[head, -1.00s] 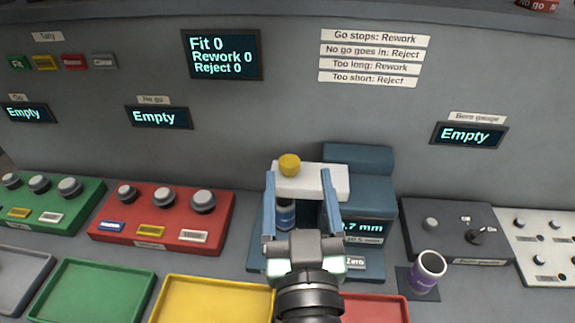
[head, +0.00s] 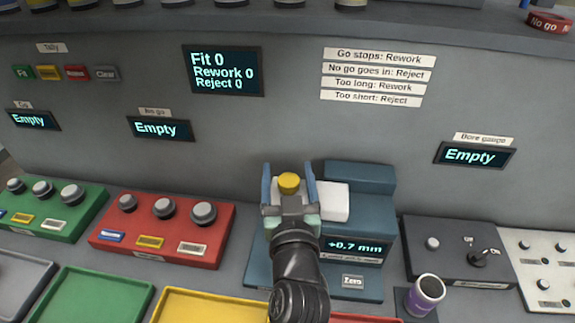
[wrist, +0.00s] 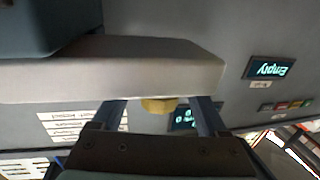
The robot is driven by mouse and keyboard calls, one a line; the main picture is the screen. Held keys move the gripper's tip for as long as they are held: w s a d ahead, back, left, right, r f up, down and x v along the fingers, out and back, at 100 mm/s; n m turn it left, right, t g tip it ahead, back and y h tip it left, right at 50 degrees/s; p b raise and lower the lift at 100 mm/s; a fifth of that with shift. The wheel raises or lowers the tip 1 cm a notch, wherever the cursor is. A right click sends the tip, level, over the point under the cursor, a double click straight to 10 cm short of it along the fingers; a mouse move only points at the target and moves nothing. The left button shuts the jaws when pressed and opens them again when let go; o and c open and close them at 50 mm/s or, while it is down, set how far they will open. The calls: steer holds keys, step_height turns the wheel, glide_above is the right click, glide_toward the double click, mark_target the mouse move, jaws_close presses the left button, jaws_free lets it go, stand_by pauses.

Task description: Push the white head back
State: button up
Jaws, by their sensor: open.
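The white head (head: 335,201) is a pale block on the teal length gauge (head: 360,175), with a yellow knob (head: 289,183) on its left part. My gripper (head: 289,171) is open in front of and over the left part of the head, its blue fingers on either side of the knob. In the wrist view the head (wrist: 110,70) spans the upper left, with the knob (wrist: 158,106) between the fingers. I cannot tell whether anything touches. The gauge reads +0.7 mm. My gripper and arm hide the space under the head.
A red button box (head: 160,235) stands left of the gauge, and a dark switch box (head: 455,250) stands right. A purple cup-like part (head: 426,292) is at the front right. Yellow (head: 205,308) and green (head: 95,300) trays lie in front. The grey wall is behind.

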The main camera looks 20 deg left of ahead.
steer(key=shift+w+a, duration=0.25)
steer(key=shift+w, duration=0.25)
jaws_close()
stand_by(1.2)
